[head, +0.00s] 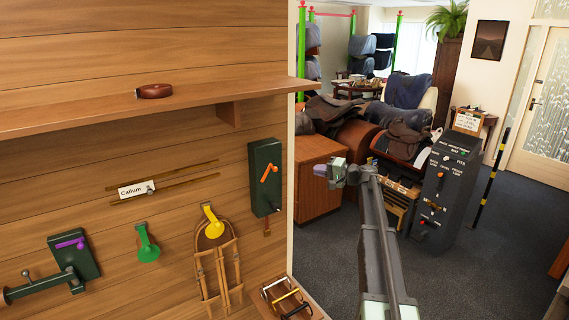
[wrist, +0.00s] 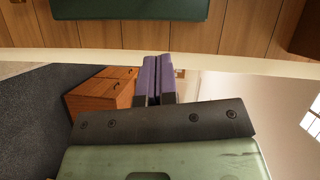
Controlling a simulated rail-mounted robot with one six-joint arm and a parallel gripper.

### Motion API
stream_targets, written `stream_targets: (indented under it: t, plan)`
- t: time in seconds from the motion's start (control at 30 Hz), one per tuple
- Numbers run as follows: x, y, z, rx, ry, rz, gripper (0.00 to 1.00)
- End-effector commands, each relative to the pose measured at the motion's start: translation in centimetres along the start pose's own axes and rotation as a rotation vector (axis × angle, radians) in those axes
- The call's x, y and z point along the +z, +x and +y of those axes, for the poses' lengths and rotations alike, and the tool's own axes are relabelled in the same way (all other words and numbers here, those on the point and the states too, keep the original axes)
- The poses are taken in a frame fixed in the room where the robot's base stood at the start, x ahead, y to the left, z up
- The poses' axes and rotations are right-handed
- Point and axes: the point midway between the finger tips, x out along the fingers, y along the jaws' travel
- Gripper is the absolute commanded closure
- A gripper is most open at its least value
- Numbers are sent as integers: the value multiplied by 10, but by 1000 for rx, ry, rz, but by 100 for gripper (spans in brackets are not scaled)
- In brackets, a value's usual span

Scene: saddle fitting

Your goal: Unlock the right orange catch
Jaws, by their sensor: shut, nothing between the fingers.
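The orange catch (head: 268,173) is a small bent lever on a dark green plate (head: 264,180) near the right edge of the wooden wall. It sits at a slant across the plate. My gripper (head: 345,172) is to the right of the plate in the head view, apart from it. In the wrist view my gripper's two purple fingers (wrist: 155,78) are together and empty. A dark green surface (wrist: 130,8), apparently the plate, shows at the top of the wrist view, beyond the fingertips. The orange catch does not show there.
A second green plate with a purple catch (head: 70,243) and a swing arm is at lower left. A green hook (head: 147,242) and a yellow hook (head: 212,222) hang between. A wooden shelf (head: 100,112) juts out above. A dark cabinet (head: 445,190) stands right.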

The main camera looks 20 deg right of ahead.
Motion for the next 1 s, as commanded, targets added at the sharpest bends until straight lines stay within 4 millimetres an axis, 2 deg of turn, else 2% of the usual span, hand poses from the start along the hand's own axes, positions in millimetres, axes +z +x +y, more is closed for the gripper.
stream_targets:
  t: [0.17, 0.27, 0.37, 0.73, 0.8, 1.0]
  plan:
    - [1, 1, -2, -18, -7, 17, 100]
    - [1, 9, -2, -17, -7, 15, 100]
    - [1, 25, -2, -17, -7, 14, 100]
    - [0, 106, -3, -16, -7, 12, 100]
    - [14, 113, -3, -16, -7, 12, 100]
    - [28, 128, -4, -16, -7, 13, 100]
